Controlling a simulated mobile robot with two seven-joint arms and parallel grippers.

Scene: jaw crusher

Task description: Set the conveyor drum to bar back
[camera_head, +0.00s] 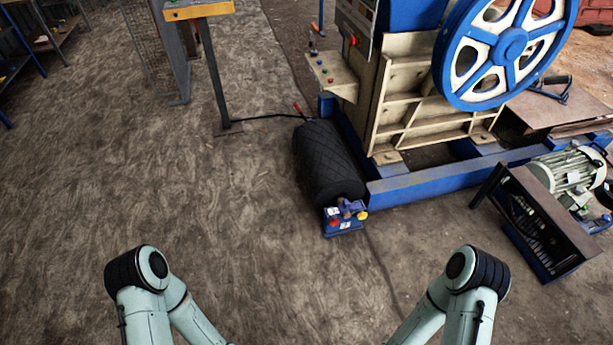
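The conveyor drum (326,163) is a black ribbed cylinder low by the floor, beside the crusher's blue base. At its near end is a blue bracket (343,228) with a red part and a yellow-ended knob (360,214). A thin dark bar (268,116) with a red end (297,107) runs from the drum's far end toward a table leg. I cannot read the drum's setting from here. Both my arms show only as pale green links at the bottom edge, well short of the drum. Neither gripper is in the picture.
The jaw crusher (400,110) with a blue flywheel (508,42) stands behind the drum. A motor (568,170) and an open dark box (538,222) stand at the right. The floor in front and at left is clear.

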